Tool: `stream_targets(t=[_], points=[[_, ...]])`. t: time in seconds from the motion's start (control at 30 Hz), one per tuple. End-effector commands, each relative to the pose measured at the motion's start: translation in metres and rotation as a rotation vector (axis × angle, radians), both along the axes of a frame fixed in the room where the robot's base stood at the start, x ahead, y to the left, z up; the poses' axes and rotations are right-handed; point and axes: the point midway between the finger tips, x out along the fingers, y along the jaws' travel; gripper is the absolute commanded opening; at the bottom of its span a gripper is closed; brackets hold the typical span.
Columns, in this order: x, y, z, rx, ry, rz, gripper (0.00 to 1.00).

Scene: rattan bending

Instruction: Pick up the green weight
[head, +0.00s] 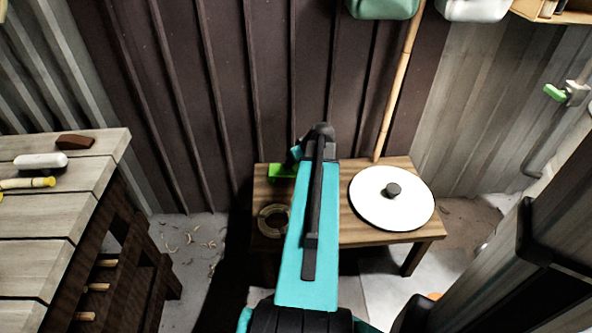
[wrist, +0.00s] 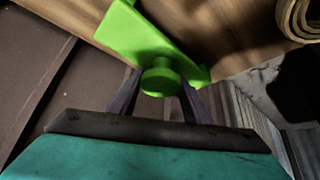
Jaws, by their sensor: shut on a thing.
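The green weight (head: 280,171) shows at the back left of the low wooden table (head: 347,230), partly hidden by my arm in the head view. In the wrist view the green weight (wrist: 140,35) is a bright green angled piece with a round knob at its near end. My gripper (wrist: 160,88) has its two dark fingers on either side of that knob and is shut on it. In the head view my fingers are hidden behind the arm. I cannot tell whether the weight touches the table or is slightly above it.
A coiled rattan ring (head: 272,221) lies at the table's left, in front of the weight. A white disc (head: 391,198) with a dark knob lies at the right. A bamboo pole (head: 397,90) leans against the dark corrugated wall (head: 230,90). A slatted workbench (head: 60,210) stands left.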

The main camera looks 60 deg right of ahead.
Motion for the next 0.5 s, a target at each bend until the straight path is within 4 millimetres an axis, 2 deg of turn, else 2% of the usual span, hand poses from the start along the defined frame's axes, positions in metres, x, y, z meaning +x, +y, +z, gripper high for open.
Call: stream_targets(t=[0.27,0.5], points=[[0.001,0.0,0.002,0.0,-0.002,-0.001,0.0],[0.0,0.0,0.016,0.0,-0.002,-0.001,0.0]])
